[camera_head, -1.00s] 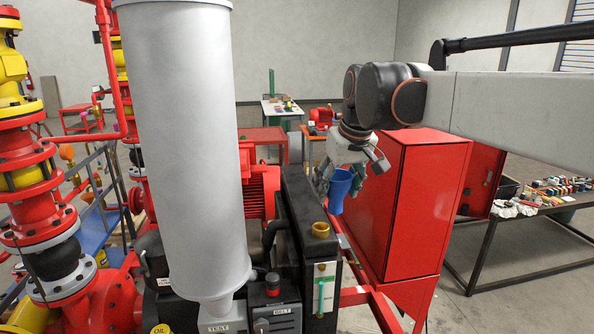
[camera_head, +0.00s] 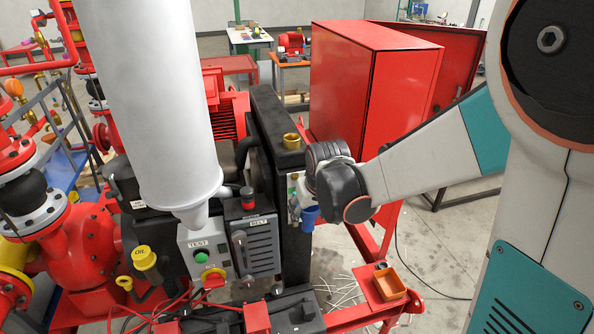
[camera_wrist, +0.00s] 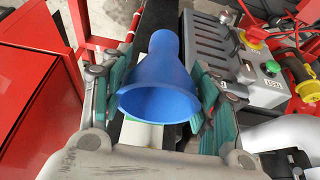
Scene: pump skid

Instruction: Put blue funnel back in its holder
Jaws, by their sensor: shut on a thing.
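The blue funnel (camera_wrist: 158,88) is between the teal fingers of my gripper (camera_wrist: 162,82), which is shut on it. In the wrist view its wide mouth faces the camera and its narrower end points away. In the head view the funnel (camera_head: 310,216) shows just below my gripper (camera_head: 302,196), beside the front of the black upright radiator (camera_head: 280,130). My wrist hides most of the fingers there. I cannot make out the funnel's holder, nor tell whether the funnel touches anything besides the fingers.
A brass filler neck (camera_head: 291,141) tops the radiator. The grey TEST and BELT boxes (camera_head: 255,240) stand to its left. A red cabinet (camera_head: 375,80) is behind my arm. An orange tray (camera_head: 390,283) sits on a red bracket at the lower right. A large grey cylinder (camera_head: 155,100) blocks the left middle.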

